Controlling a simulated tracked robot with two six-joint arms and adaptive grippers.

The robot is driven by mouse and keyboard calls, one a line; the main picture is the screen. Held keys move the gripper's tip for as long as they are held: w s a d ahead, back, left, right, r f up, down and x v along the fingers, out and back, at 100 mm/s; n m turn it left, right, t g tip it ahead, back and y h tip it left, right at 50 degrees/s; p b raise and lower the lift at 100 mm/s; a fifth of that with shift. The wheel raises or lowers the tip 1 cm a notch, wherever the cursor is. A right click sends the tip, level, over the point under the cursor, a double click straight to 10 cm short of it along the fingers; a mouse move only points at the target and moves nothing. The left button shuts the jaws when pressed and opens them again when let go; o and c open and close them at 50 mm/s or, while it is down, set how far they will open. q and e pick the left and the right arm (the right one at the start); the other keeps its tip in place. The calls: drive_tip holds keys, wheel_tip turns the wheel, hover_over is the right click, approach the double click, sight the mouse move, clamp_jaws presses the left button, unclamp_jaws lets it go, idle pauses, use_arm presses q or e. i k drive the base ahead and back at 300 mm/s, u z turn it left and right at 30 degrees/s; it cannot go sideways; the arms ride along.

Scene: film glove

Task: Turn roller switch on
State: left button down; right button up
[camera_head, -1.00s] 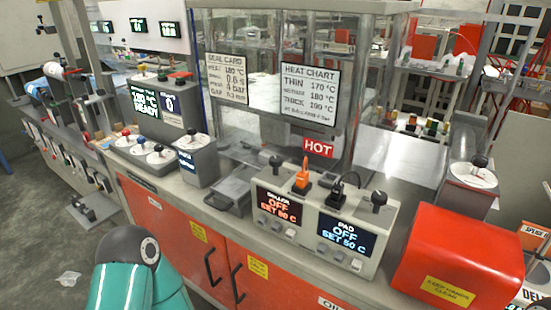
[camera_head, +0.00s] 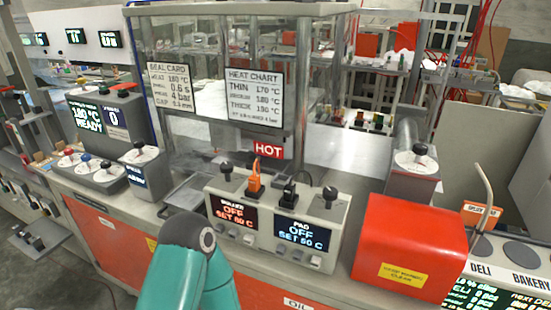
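The control box (camera_head: 262,243) stands on the bench with two displays. Its left display (camera_head: 232,213), labelled roller, reads OFF and SET 50 C. Its right display (camera_head: 302,233), labelled pad, reads OFF and SET 50 C. An orange switch (camera_head: 255,181) stands upright on top of the box, above the roller display. A black switch (camera_head: 289,192) stands beside it to the right. Black knobs (camera_head: 226,171) (camera_head: 330,196) sit at both ends of the top. A teal arm link of mine is in front of the bench, left of the box. Neither gripper is in view.
A red cover (camera_head: 408,243) is right of the box. A glass-walled station with a HOT sign (camera_head: 269,150) is behind it. Other knob panels (camera_head: 98,172) are on the left. The floor in front on the left is clear.

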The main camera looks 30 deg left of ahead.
sight(226, 168)
drive_tip(key=z, duration=0.8)
drive_tip(key=k, duration=1.55)
drive_tip(key=u, duration=1.4)
drive_tip(key=i, duration=0.75)
drive_tip(key=u, duration=0.1)
